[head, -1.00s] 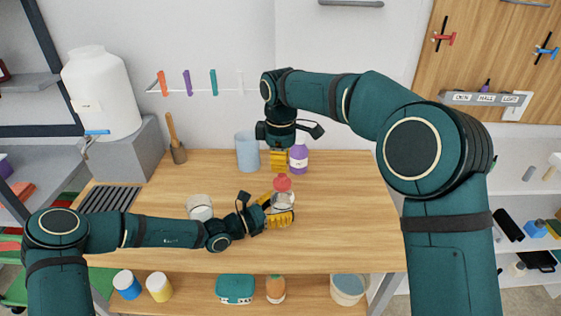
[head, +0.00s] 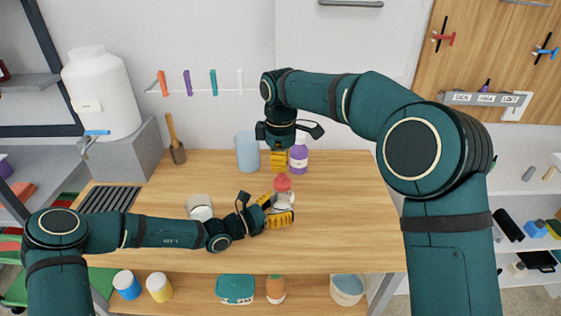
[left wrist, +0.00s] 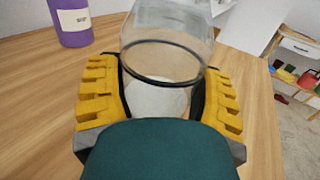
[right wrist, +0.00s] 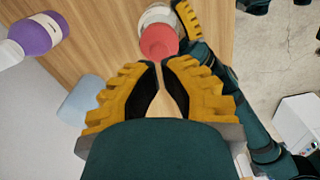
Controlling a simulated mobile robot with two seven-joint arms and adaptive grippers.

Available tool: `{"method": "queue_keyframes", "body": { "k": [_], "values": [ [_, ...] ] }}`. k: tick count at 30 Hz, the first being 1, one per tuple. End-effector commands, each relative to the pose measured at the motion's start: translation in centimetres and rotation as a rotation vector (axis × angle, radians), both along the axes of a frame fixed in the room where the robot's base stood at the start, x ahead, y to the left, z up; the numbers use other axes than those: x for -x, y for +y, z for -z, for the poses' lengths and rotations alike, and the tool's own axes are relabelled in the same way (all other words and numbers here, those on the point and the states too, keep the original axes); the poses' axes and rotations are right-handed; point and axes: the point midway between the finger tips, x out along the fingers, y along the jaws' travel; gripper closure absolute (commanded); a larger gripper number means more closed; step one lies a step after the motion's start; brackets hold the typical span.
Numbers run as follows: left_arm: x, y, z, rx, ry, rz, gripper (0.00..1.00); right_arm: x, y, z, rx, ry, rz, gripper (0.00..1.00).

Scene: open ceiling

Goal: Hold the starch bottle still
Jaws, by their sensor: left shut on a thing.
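A clear bottle with a red cap (head: 283,183), which I take for the starch bottle, stands upright on the wooden table. My left gripper (head: 283,209) is shut around its lower body from the left. In the left wrist view the clear bottle (left wrist: 165,45) sits between the yellow fingers, with something whitish low inside. My right gripper (head: 279,166) hangs beyond the bottle, apart from it. In the right wrist view its fingertips (right wrist: 160,66) are together with nothing between them, and the red cap (right wrist: 159,41) lies just past them.
A purple bottle (head: 298,158) stands right beside my right gripper. A white cup (head: 200,205) is behind my left forearm. The table's right side is clear.

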Motion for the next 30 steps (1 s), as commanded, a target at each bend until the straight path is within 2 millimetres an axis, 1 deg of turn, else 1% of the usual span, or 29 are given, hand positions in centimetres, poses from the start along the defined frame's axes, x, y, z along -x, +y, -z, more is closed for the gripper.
{"method": "queue_keyframes", "body": {
  "k": [10,30],
  "values": [
    [0.0,0.0,0.0,0.0,0.0,0.0,0.74,0.0,-0.4,0.1,0.0,-0.001,0.0,1.0],
    [0.0,0.0,0.0,0.0,0.0,0.0,0.74,0.0,-0.4,2.0,0.001,0.0,0.0,1.0]
  ]
}}
